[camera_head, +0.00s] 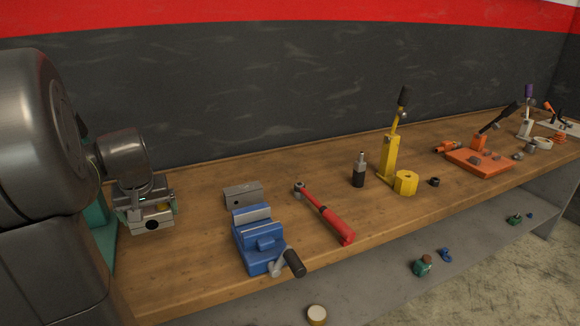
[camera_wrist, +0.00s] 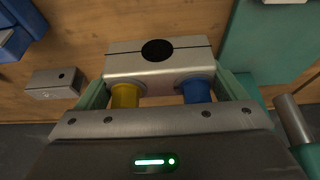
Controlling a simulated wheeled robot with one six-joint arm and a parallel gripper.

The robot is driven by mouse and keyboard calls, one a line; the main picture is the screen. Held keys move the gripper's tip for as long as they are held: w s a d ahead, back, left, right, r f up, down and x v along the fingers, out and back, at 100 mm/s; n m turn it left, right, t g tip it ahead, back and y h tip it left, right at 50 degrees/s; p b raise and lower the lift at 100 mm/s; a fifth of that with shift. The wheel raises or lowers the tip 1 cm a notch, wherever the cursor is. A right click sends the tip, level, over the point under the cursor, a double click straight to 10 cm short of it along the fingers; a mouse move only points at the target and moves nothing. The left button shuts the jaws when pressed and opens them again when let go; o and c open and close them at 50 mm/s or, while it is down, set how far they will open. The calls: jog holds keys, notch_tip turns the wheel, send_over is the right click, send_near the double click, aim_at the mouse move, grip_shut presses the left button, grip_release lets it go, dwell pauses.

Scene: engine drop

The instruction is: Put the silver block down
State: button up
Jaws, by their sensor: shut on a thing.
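My gripper (camera_head: 150,198) is at the left end of the bench in the head view, shut on a silver block (camera_head: 158,224). In the wrist view the silver block (camera_wrist: 185,68) has a round black hole and a thin seam, and sits between the two green fingers of my gripper (camera_wrist: 160,85). A yellow and a blue cylinder show between the block and my gripper's body. The block is over the wooden bench (camera_head: 190,250); I cannot tell whether it touches it.
A similar grey block (camera_head: 236,196) lies behind a blue vise (camera_head: 255,245). A teal surface (camera_wrist: 255,45) lies right of the block in the wrist view. Bare wood separates block and vise.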

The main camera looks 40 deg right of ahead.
jog(key=shift+f, duration=4.95)
jog(key=shift+f+b, duration=0.15)
jog(key=shift+b, duration=0.15)
jog(key=o, duration=1.2)
jog(key=shift+o, duration=0.2)
jog(key=shift+s+r, duration=0.1)
jog(key=shift+r, duration=0.45)
jog(key=v, duration=1.1)
jog(key=shift+s+p, duration=0.2)
jog(key=shift+p, duration=0.2)
